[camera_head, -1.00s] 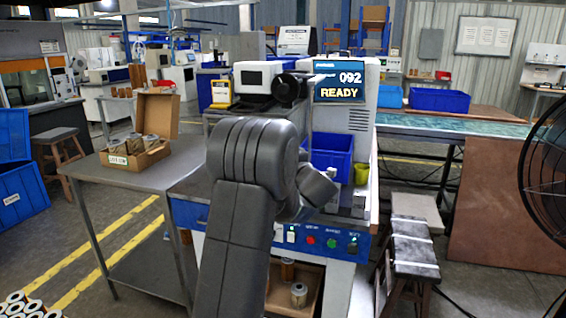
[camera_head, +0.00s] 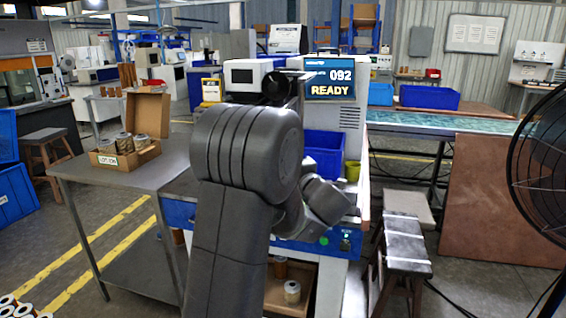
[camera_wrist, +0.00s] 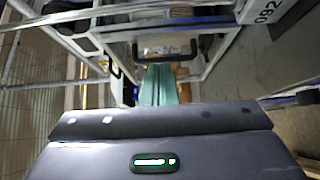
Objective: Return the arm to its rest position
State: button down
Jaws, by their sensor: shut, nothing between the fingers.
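My arm rises in the middle of the head view, bent at the elbow, with its front part pointing right and down before the test machine (camera_head: 352,115). My gripper is hidden behind the arm there. In the wrist view, my gripper (camera_wrist: 160,85) shows as two teal fingers close together above its dark body. It is shut and empty. The machine's screen (camera_head: 331,88) reads 092 and READY.
An open cardboard box (camera_head: 147,112) with several cartridges stands on the grey side table (camera_head: 160,176) at left. A blue bin (camera_head: 325,152) sits on the machine bench. A stool (camera_head: 404,247) and a black fan (camera_head: 540,160) stand at right. Cartridges lie on a shelf below.

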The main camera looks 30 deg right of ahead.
jog(key=s, duration=0.4)
jog(key=shift+s+a, duration=0.25)
jog(key=shift+w, duration=0.1)
jog(key=w+d, duration=0.1)
jog(key=w, duration=1.2)
jog(key=shift+w, duration=0.25)
jog(key=shift+d, duration=0.1)
